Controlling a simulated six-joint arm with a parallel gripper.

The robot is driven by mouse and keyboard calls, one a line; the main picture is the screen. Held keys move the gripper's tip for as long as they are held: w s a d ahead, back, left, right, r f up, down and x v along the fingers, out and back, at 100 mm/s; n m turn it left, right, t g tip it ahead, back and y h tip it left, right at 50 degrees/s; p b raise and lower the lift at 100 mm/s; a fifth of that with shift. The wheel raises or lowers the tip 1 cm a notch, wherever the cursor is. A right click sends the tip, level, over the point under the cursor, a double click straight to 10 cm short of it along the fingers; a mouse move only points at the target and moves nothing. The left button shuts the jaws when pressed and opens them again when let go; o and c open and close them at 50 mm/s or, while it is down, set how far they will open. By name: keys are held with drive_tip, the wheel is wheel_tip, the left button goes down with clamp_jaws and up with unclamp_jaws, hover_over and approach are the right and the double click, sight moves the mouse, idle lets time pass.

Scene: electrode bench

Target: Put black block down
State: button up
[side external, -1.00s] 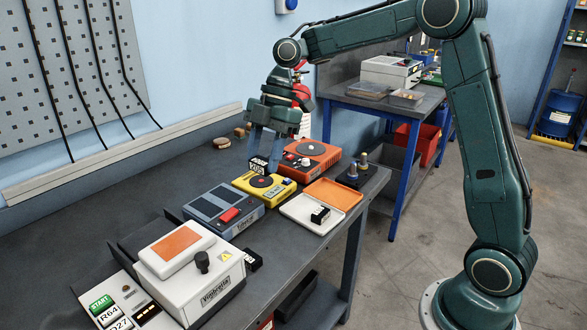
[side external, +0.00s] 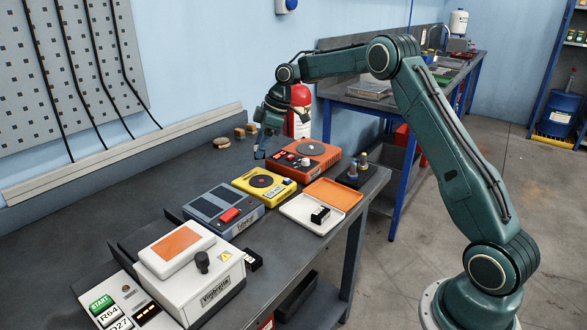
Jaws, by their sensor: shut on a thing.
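My gripper (side external: 260,153) points down over the dark bench, behind the yellow device and left of the orange-red one. It is shut on a small black block, which is hard to make out between the blue-grey fingers against the dark bench. I cannot tell whether the block touches the bench. Another black block with a white label (side external: 320,214) lies in the open white tray (side external: 300,222) with the orange lid.
The yellow device (side external: 264,184), orange-red device (side external: 303,158) and grey-blue device (side external: 222,208) stand in a row. A white machine (side external: 195,280) is at the front left.

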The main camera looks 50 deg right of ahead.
hover_over(258, 181)
drive_tip(key=s+d, duration=0.1)
drive_tip(key=shift+f, duration=2.05)
drive_tip(key=shift+f, duration=1.95)
drive_tip(key=shift+f, duration=0.15)
drive_tip(key=o, duration=1.2)
drive_tip(key=shift+v, duration=6.2)
